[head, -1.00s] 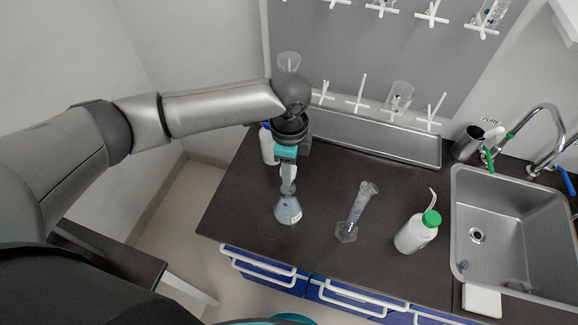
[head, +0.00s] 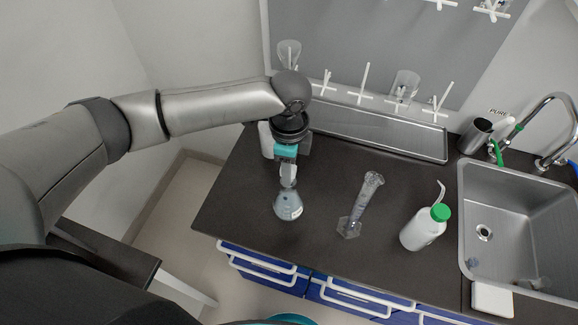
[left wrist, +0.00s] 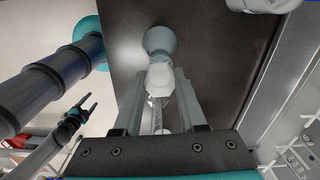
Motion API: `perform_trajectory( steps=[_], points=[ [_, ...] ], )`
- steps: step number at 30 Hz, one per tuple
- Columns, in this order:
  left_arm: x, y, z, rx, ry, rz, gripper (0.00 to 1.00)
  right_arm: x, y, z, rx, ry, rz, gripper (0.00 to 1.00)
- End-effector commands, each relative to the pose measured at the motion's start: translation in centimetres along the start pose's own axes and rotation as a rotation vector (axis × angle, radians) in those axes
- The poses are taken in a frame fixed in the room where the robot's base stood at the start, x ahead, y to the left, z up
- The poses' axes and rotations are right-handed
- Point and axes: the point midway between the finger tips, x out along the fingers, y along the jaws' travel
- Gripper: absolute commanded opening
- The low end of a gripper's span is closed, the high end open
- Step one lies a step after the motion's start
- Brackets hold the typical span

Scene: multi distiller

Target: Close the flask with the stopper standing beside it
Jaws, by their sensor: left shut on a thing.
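The flask (head: 289,208) is a clear conical vessel with bluish contents, standing upright on the dark bench. My left gripper (head: 288,183) is directly above it, pointing down. In the left wrist view the left gripper (left wrist: 162,78) is shut on the pale, faceted stopper (left wrist: 160,77). The flask (left wrist: 160,40) shows just beyond the stopper, in line with it. The neck is hidden by the stopper and fingers, so I cannot tell whether the stopper is inside it. My right gripper (left wrist: 86,106) shows at the left of the wrist view, fingers apart and empty.
A measuring cylinder (head: 361,206) stands to the right of the flask, then a green-capped wash bottle (head: 425,228) and a steel sink (head: 485,212). The bench (head: 238,205) left of the flask is clear.

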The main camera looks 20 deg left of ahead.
Motion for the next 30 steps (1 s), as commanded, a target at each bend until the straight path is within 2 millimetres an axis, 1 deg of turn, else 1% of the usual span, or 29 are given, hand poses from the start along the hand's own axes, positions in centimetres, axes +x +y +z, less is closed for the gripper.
perform_trajectory(
  steps=[21,30],
  points=[
    [-0.05,-0.02,-0.01,0.0,0.0,0.0,0.0,-0.96,-0.02,-0.04,0.0,0.0,-0.001,0.65],
    [0.03,-0.02,0.0,0.0,0.0,0.0,0.0,-0.97,-0.03,-0.03,0.0,0.0,-0.001,0.65]
  ],
)
